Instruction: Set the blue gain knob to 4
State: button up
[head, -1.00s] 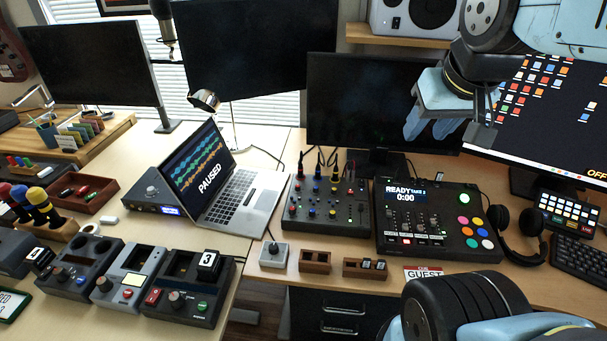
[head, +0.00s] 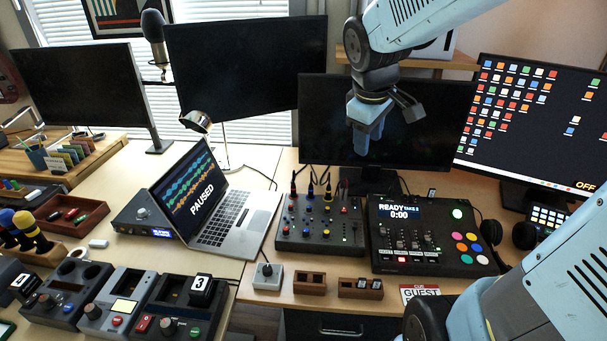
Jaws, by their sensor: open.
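The mixer (head: 344,235) is a dark box with several small coloured knobs, standing on the right-hand desk between the laptop and the button console. A small blue knob (head: 309,209) shows in its upper part, but its pointer and scale are too small to read. Cable plugs stand up along the mixer's back edge. My gripper (head: 365,140) is open and empty, with its fingers pointing down. It hangs in front of the middle-right monitor, above and behind the mixer's right side, well clear of the knobs.
The laptop (head: 233,222) stands left of the mixer, and the button console (head: 425,263) stands right of it. A grey box with a knob (head: 267,277) and two small wooden holders (head: 310,284) lie in front. The dark monitor (head: 300,115) stands close behind the mixer.

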jog(key=w+a+f+n+g, duration=0.2)
jog(key=w+a+f+n, duration=0.2)
jog(key=w+f+n, duration=0.4)
jog(key=n+y, duration=0.2)
jog(key=n, duration=0.4)
send_near(309, 208)
jog(key=shift+g, duration=0.4)
jog(key=f, duration=0.2)
jog(key=w+f, duration=0.1)
jog(key=f, duration=0.5)
jog(key=shift+w+a+f, duration=0.1)
jog(key=shift+w+f, duration=0.05)
